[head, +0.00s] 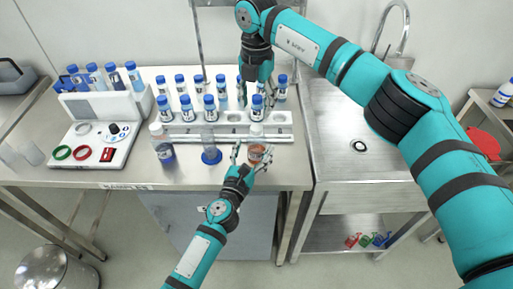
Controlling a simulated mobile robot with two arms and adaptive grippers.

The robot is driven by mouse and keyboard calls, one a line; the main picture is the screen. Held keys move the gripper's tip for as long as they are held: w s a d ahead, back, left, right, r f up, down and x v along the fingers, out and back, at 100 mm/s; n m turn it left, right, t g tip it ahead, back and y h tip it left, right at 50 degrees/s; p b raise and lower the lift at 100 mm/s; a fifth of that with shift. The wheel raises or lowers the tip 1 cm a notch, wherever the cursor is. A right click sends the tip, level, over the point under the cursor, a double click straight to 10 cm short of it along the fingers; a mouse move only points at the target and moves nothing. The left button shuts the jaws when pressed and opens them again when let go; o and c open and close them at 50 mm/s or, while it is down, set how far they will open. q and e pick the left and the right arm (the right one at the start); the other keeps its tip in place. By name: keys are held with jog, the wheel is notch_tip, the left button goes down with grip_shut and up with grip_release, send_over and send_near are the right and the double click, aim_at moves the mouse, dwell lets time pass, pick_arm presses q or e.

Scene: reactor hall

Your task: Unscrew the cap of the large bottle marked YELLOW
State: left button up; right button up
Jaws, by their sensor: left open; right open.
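A large bottle with a pale cap (257,130) and red-brown contents (256,152) stands near the front edge of the bench. Another large bottle (164,152) with a pale cap and dark blue contents stands further left. The lettering on both is too small to read, so I cannot tell which is marked YELLOW. My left gripper (251,155) is open, its fingers on either side of the red-brown bottle; I cannot tell whether they touch it. My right gripper (256,101) is open and points down above the bottle rack, behind and above that bottle, hiding some vials.
The white rack (185,139) holds several blue-capped vials (209,108). A clear cylinder on a blue base (211,155) stands between the large bottles. A white device (95,143) sits at left. A sink (358,146) is at right. Bare bench lies along the front left.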

pick_arm(q)
jog(key=shift+x, duration=1.45)
grip_shut()
